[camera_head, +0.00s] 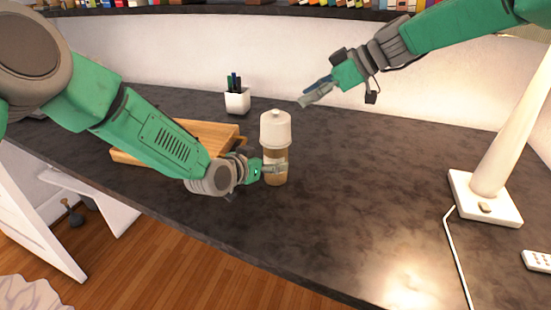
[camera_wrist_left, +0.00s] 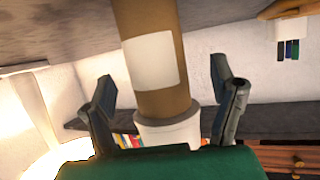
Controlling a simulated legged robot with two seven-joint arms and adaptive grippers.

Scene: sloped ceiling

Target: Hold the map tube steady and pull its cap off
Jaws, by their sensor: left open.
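The map tube (camera_head: 275,178) stands upright on the dark counter, brown with a pale label. Its white cap (camera_head: 275,128) with a small knob sits on top. My left gripper (camera_head: 272,168) is at the lower part of the tube. In the left wrist view the picture is turned over, and the tube (camera_wrist_left: 150,62) passes between the open fingers of my left gripper (camera_wrist_left: 163,88), with gaps on both sides. The cap (camera_wrist_left: 168,132) shows below it there. My right gripper (camera_head: 314,95) is up and to the right of the cap, apart from it; its finger opening is unclear.
A wooden board (camera_head: 185,138) lies left of the tube, partly behind my left arm. A white pen cup (camera_head: 237,102) stands behind. A lamp base (camera_head: 483,197) with a cord and a remote (camera_head: 537,261) are at the right. The counter between tube and lamp is clear.

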